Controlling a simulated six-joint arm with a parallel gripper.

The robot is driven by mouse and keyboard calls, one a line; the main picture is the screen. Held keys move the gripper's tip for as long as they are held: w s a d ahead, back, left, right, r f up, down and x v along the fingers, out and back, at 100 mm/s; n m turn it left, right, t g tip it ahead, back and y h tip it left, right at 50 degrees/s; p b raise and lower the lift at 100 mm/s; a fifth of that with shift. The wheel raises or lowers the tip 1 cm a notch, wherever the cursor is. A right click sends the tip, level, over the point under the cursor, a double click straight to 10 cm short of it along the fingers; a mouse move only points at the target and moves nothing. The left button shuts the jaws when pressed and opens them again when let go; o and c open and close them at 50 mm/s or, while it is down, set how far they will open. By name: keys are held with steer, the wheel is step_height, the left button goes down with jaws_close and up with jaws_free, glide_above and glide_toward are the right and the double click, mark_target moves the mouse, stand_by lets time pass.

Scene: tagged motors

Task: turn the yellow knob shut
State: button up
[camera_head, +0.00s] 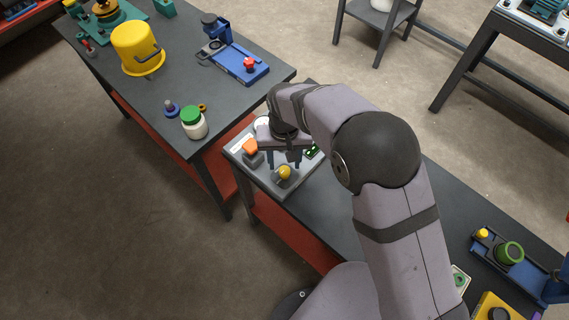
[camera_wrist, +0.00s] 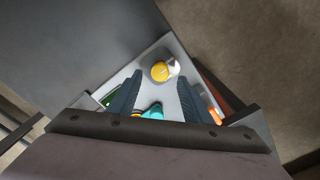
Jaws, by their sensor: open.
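The yellow knob (camera_head: 285,172) is a small round cap on a grey block at the near corner of a light grey panel (camera_head: 290,190). In the wrist view, the yellow knob (camera_wrist: 159,72) shows just past the fingertips, with a whitish part beside it. My gripper (camera_head: 284,163) is open and points down over the panel, close to the knob. In the wrist view, the two dark fingers of my gripper (camera_wrist: 158,84) stand apart with nothing held between them. I cannot tell the exact height gap to the knob.
An orange part (camera_head: 250,146) is on the panel to the left, and a green part (camera_head: 312,151) to the right. A teal part (camera_wrist: 152,110) shows between the fingers in the wrist view.

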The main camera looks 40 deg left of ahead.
mark_target(285, 170)
steer(key=shift+f+p, duration=0.5)
steer(key=shift+f, duration=1.4)
steer(key=c, duration=1.1)
